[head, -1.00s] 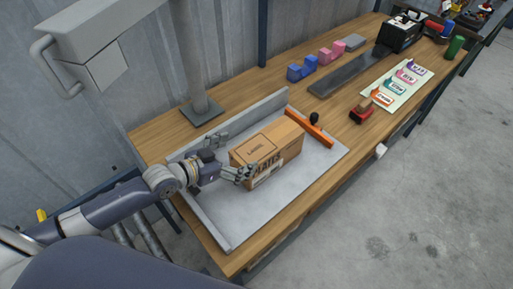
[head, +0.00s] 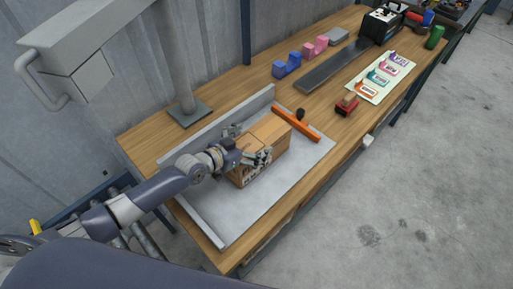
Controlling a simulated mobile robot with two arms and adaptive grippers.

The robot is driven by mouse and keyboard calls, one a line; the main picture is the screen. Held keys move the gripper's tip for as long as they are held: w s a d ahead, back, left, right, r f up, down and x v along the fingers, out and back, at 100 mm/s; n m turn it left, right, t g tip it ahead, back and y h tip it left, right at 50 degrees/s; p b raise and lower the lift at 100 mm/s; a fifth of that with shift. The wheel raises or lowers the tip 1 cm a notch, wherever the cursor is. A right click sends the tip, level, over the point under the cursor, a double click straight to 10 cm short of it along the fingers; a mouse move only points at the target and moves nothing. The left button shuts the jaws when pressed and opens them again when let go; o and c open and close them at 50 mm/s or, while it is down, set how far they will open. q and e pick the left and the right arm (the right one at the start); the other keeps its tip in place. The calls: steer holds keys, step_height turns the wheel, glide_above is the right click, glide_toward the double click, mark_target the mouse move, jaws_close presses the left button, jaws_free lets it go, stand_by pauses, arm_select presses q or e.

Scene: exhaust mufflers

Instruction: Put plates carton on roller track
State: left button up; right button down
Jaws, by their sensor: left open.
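The plates carton (head: 268,141), a brown cardboard box, sits on a grey metal plate (head: 215,218) on the wooden bench. My left gripper (head: 249,144) is open at the carton's near left end, with one finger over its front side and one by its back side. The gripper hides much of the carton's label. Part of the roller track (head: 148,239) shows at the lower left, beside the bench's end and below my left arm. My right gripper is not in view.
An orange bar (head: 296,124) with a black knob lies just beyond the carton. A low grey fence runs behind the carton. A red stamp (head: 347,104), blue and pink blocks, a dark strip and a label card lie farther right.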

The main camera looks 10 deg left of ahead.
arm_select(q)
steer(key=shift+w, duration=0.1)
steer(key=c, duration=1.8)
steer(key=shift+r, duration=0.1)
steer(key=shift+c, duration=1.1)
